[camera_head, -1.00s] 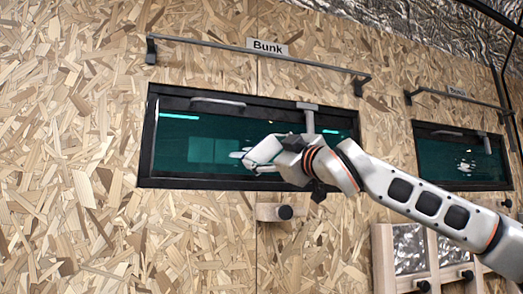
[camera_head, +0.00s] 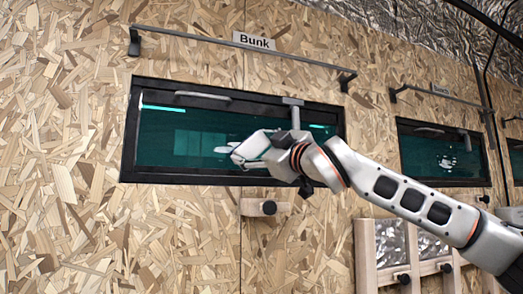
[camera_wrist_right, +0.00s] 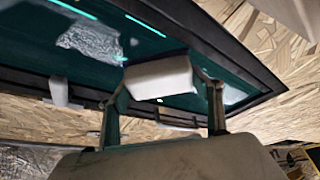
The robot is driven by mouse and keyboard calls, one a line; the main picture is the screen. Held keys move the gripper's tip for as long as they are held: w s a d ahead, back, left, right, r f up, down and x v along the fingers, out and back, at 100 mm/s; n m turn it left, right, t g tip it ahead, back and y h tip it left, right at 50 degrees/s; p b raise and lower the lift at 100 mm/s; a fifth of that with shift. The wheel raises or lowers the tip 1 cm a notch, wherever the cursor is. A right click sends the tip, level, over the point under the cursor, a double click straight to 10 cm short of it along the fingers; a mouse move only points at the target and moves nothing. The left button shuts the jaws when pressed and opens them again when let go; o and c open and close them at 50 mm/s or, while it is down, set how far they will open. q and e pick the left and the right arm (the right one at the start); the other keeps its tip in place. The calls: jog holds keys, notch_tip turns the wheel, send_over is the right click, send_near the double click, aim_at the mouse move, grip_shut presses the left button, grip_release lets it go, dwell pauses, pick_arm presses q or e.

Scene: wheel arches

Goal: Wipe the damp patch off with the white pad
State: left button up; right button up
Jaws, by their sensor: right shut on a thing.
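The dark-framed Bunk window (camera_head: 185,176) has teal glass. A pale, mottled damp patch (camera_wrist_right: 88,40) shows on the glass in the right wrist view, up and left of the pad. In the head view a small whitish bit of the patch (camera_head: 222,149) shows just left of my right gripper (camera_head: 238,157); the gripper may hide the rest. In the wrist view my right gripper (camera_wrist_right: 162,92) is shut on the white pad (camera_wrist_right: 158,76), which is close to the glass. I cannot tell whether it touches. My left gripper is not in view.
A rail (camera_head: 240,52) runs above the window, and a grey handle (camera_head: 295,115) stands at its upper right. A wooden block with a black knob (camera_head: 268,207) sits below. A second window (camera_head: 425,155) to the right also has a whitish patch.

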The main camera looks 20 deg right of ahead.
jog(key=shift+a+b, duration=0.6)
jog(key=shift+a, duration=3.05)
jog(key=shift+w+a+b, duration=0.1)
jog(key=shift+a+b, duration=0.2)
jog(key=shift+a, duration=0.75)
jog(key=shift+s+b, duration=0.3)
jog(key=shift+s, duration=0.45)
jog(key=shift+s+b, duration=0.4)
jog(key=shift+s, duration=1.85)
jog(key=s, duration=0.3)
